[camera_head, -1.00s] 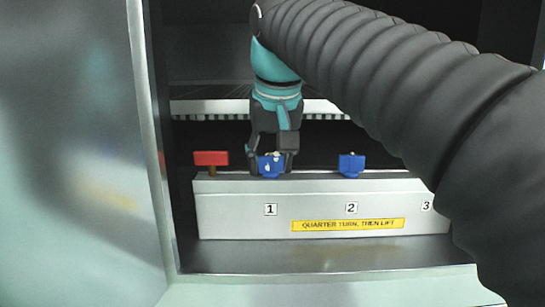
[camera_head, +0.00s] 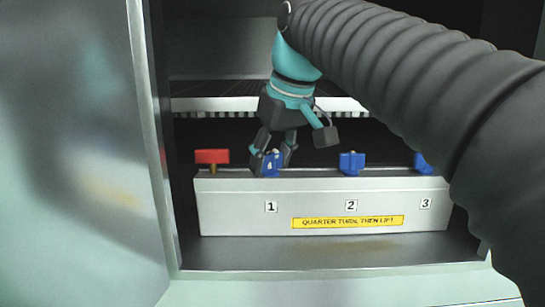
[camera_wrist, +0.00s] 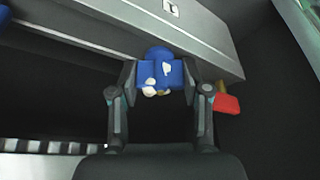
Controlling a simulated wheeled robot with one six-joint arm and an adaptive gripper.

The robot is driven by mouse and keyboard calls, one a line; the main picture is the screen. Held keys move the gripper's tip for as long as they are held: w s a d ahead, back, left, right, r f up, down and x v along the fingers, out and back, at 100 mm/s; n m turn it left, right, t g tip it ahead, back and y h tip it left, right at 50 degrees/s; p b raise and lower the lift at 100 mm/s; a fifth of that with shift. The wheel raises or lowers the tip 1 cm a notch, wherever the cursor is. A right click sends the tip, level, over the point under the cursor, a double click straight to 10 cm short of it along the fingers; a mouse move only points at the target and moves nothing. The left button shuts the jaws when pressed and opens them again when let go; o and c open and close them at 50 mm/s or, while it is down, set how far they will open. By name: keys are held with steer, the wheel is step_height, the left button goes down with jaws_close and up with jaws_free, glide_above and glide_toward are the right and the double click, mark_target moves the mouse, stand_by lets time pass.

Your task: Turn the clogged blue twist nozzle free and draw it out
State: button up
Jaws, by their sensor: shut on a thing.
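The clogged blue nozzle (camera_head: 271,163) sits on the grey manifold bar (camera_head: 240,218) above the label 1, with white crust on it. In the wrist view the nozzle (camera_wrist: 161,74) lies between both fingers, with white lumps on its face. My gripper (camera_head: 272,162) is shut on it, and the wrist is tilted over it. The nozzle's lower end is hidden, so I cannot tell how far it sits in the bar. A second blue nozzle (camera_head: 351,163) stands above the label 2, and a third (camera_head: 423,163) above the label 3, partly behind my arm.
A red valve handle (camera_head: 212,157) stands at the bar's left end, close to my gripper; it also shows in the wrist view (camera_wrist: 227,104). A yellow sign (camera_head: 348,222) reads "QUARTER TURN, THEN LIFT". A slatted rack (camera_head: 215,106) lies behind. A pale door panel (camera_head: 75,150) bounds the left.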

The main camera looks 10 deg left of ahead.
steer(key=n+g, duration=0.1)
steer(key=n, duration=0.1)
steer(key=n+g+y, duration=0.1)
steer(key=n, duration=0.2)
steer(key=shift+f+n, duration=0.1)
steer(key=shift+n, duration=0.2)
steer(key=shift+n, duration=0.3)
steer(key=n+g, duration=0.2)
steer(key=n, duration=0.3)
steer(key=shift+r, duration=1.3)
stand_by(0.5)
steer(key=shift+d, duration=0.1)
